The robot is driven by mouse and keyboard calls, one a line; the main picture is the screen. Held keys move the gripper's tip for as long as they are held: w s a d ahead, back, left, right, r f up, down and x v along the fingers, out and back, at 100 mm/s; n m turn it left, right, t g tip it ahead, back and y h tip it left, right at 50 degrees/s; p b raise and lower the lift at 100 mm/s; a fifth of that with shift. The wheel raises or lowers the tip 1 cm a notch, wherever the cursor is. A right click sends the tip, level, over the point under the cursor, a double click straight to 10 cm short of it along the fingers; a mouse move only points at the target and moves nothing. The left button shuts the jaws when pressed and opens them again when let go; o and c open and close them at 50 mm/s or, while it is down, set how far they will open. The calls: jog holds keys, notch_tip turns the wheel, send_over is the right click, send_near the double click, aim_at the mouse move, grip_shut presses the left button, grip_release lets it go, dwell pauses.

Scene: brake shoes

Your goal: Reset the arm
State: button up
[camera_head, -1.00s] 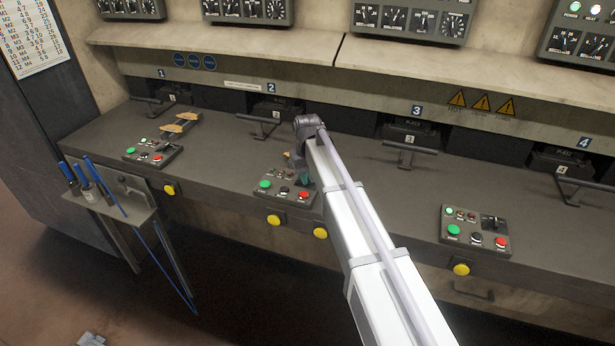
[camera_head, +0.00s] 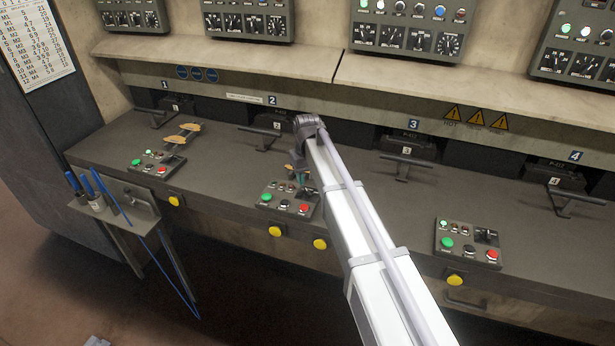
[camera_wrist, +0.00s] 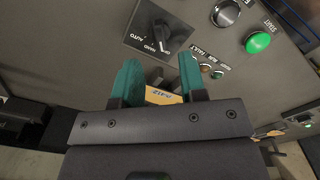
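My arm reaches from the lower right to station 2 in the head view. My gripper (camera_head: 301,177) hangs there, small and partly hidden by my arm, over the back of the station 2 control panel (camera_head: 287,198). In the wrist view my gripper (camera_wrist: 160,70) has its two teal fingers apart, with the panel's selector switch (camera_wrist: 160,36) and green start button (camera_wrist: 258,43) beyond. A yellow-orange piece with dark lettering (camera_wrist: 163,97) shows low between the fingers; it appears to lie behind them, not held.
Two tan pieces (camera_head: 183,132) lie at station 1. Other control panels (camera_head: 468,243) sit along the grey bench, with T-shaped handles (camera_head: 407,158) behind. A side stand (camera_head: 118,206) with blue-handled tools is at left.

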notch_tip(320, 180, up, 5)
jog(key=p, duration=0.3)
jog(key=shift+r, duration=0.1)
jog(key=s+d+m, duration=0.1)
jog(key=s+d, duration=0.3)
jog(key=s, duration=0.5)
jog(key=s+d+m, duration=0.1)
jog(key=s+d, duration=0.3)
jog(key=s, duration=0.6)
jog(key=s+d+m, duration=0.1)
jog(key=s+d, duration=0.3)
jog(key=s, duration=0.6)
jog(key=shift+s+d+f+m+b, duration=0.15)
jog(key=shift+d+f+m+b, duration=0.15)
jog(key=shift+d+f+b, duration=0.15)
jog(key=shift+o, duration=0.2)
